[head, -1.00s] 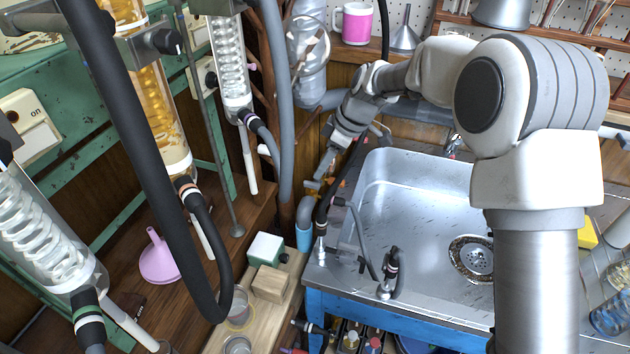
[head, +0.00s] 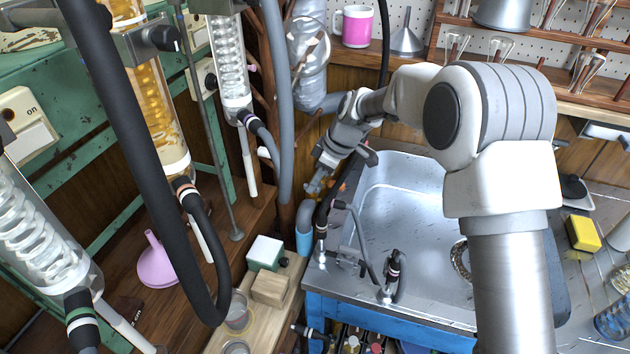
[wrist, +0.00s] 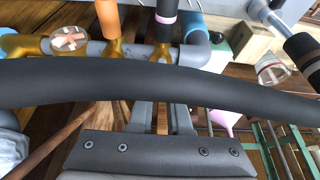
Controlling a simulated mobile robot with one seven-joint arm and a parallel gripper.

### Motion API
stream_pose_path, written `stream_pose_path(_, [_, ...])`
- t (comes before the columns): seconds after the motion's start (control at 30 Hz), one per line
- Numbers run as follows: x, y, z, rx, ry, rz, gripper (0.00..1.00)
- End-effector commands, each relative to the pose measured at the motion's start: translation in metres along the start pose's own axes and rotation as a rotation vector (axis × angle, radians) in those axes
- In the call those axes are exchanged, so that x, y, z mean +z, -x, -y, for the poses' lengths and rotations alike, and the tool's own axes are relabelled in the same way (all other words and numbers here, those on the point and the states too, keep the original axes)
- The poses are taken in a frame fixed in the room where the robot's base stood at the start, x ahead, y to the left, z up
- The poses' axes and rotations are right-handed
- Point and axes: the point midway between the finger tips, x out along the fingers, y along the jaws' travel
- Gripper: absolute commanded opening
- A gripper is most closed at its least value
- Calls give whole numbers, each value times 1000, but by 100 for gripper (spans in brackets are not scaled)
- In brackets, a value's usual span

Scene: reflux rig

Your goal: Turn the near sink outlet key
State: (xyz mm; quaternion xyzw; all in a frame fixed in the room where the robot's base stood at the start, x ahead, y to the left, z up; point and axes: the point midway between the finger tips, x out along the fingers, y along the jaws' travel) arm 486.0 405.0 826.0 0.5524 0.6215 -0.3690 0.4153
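The metal sink (head: 405,215) is right of centre in the head view. Its metal tap fitting (head: 347,257) stands at the near left rim, with small outlets and dark hoses on it. The near outlet (head: 386,294) is at the front rim with a black hose end beside it. Its key is too small to make out surely. My gripper (head: 314,187) is above and behind the fitting, left of the sink, clear of the near outlet. In the wrist view a narrow gap shows between the fingers (wrist: 161,118). A black hose crosses in front and hides the tips.
A thick black hose (head: 135,150) hangs at left. A blue pipe end (head: 304,240), a green-and-white box (head: 265,252) and a wooden block (head: 270,288) are left of the sink. In the wrist view a grey pipe (wrist: 135,52) with amber fittings lies beyond the hose.

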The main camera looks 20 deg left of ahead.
Motion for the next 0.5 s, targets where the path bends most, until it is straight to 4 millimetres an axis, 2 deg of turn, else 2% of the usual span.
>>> stream_pose_path(0.5, [0,0,1,15,-36,0,0])
